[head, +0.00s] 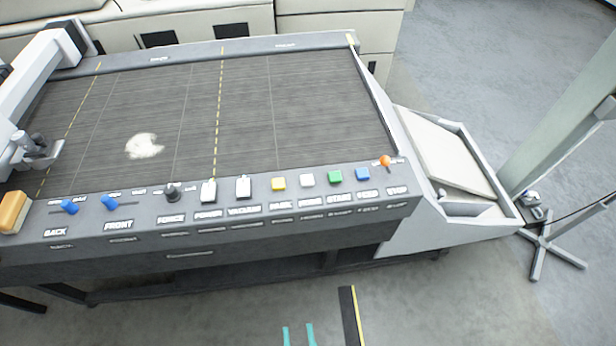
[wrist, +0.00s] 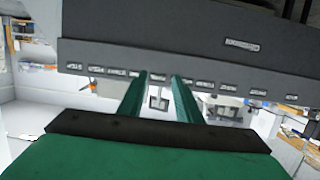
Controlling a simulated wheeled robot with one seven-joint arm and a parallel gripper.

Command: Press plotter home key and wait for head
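The plotter (head: 115,250) has a dark flat bed and a row of keys along its front panel. The home key seems to be the white square key (head: 307,180), between a yellow key and a green key; its label is small and blurred. The plotter head (head: 35,150) sits on the white gantry at the bed's far left. My gripper (head: 298,335) shows as two teal fingertips at the bottom edge, apart from the panel. In the wrist view its fingers (wrist: 158,98) are apart with nothing held, and the plotter's front (wrist: 180,60) lies beyond them.
An orange stop knob (head: 385,161) stands at the panel's right end, beside a blue key (head: 362,174). Toggles, a black knob and blue sliders lie further left. A white side tray (head: 455,170) juts out right. A black-and-yellow strip (head: 350,315) shows near my gripper.

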